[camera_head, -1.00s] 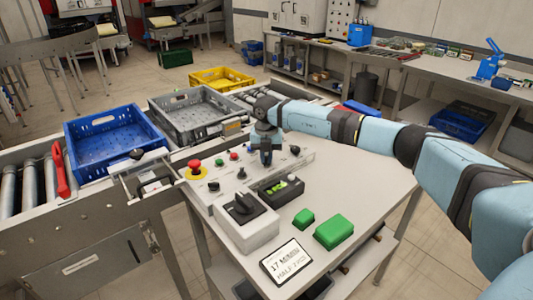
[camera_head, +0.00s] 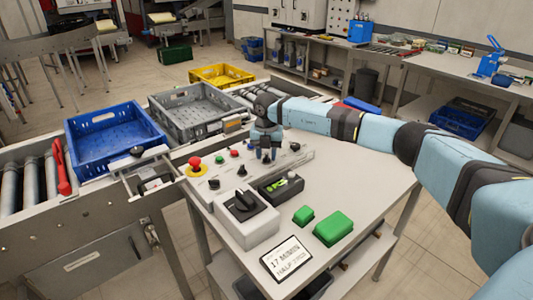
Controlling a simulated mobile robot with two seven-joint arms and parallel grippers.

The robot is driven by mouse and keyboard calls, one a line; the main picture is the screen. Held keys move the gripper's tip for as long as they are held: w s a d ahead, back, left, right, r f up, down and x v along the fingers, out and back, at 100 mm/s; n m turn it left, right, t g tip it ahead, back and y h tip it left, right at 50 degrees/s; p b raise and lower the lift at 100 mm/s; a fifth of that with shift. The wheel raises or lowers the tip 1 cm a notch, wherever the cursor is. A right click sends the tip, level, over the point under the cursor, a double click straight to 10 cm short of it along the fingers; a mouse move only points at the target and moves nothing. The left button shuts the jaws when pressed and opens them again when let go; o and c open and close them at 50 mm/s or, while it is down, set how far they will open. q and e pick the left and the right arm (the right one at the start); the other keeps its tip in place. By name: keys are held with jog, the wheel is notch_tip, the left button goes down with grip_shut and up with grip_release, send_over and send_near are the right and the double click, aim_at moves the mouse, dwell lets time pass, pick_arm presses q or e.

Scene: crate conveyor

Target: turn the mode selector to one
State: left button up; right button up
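The control panel (camera_head: 222,199) sits on the grey table, with a red button on a yellow base (camera_head: 195,165) and smaller red and green buttons. Small black knobs stand on it, one (camera_head: 240,170) left of my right gripper and one (camera_head: 294,146) right of it. A large black rotary switch (camera_head: 243,201) is on a light box in front. I cannot read which knob is the mode selector or its marks. My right gripper (camera_head: 267,154) points down over the panel's back part, its fingers apart. It hides the panel beneath; contact cannot be told. My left gripper is out of view.
A dark box with a lit green display (camera_head: 280,187), two green blocks (camera_head: 333,229) and a text sign (camera_head: 286,259) lie near the panel. A blue crate (camera_head: 112,140) and a grey crate (camera_head: 190,112) are on the conveyor to the left. The table's right part is clear.

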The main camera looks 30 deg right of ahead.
aim_at(267, 155)
notch_tip(267, 155, up, 14)
dwell(0.6)
jog(key=shift+f, duration=0.1)
